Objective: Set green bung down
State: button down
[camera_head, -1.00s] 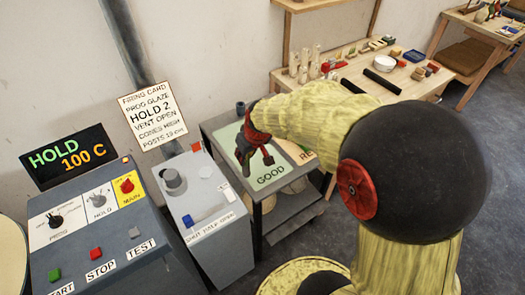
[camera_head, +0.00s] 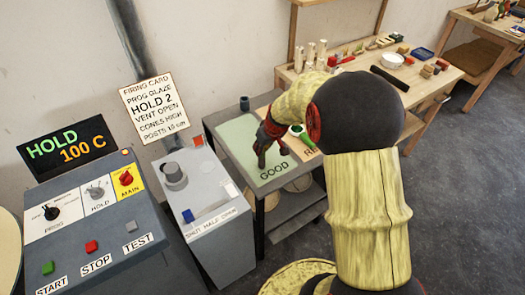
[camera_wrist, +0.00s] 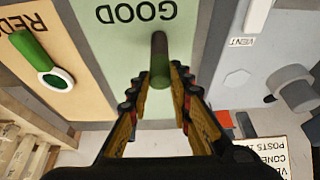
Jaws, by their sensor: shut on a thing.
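My gripper (camera_wrist: 159,78) is shut on a dull green, rod-like piece, which I take as the green bung (camera_wrist: 160,58), in the wrist view. Its far end is darker and greyer. It is over the pale green GOOD mat (camera_wrist: 188,30); I cannot tell whether it touches the mat. In the head view my gripper (camera_head: 270,151) points down over the same GOOD mat (camera_head: 240,138), and the bung cannot be made out there.
A bright green piece with a white-ringed end (camera_wrist: 58,78) lies on the tan REDO mat beside GOOD. It also shows in the head view (camera_head: 302,136). A dark cup (camera_head: 245,103) stands at the back corner. A grey vent box (camera_head: 205,205) stands left of the table.

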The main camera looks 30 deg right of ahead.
jog(key=c, duration=1.6)
grip_release()
jog(key=shift+f, duration=0.2)
jog(key=p+v, duration=0.3)
jog(key=v, duration=0.9)
jog(key=s+a+r, duration=0.7)
jog(key=a+r, duration=0.3)
jog(key=r, duration=0.1)
jog(key=shift+t, duration=0.6)
jog(key=s+a+r, duration=0.1)
jog(key=s+a, duration=0.1)
jog(key=s, duration=0.3)
jog(key=s+a+r, duration=0.2)
jog(key=s, duration=0.3)
jog(key=s+a+r, duration=0.1)
jog(key=s+a, duration=0.2)
jog(key=s, duration=0.2)
jog(key=shift+s+r, duration=0.3)
jog(key=shift+s, duration=0.05)
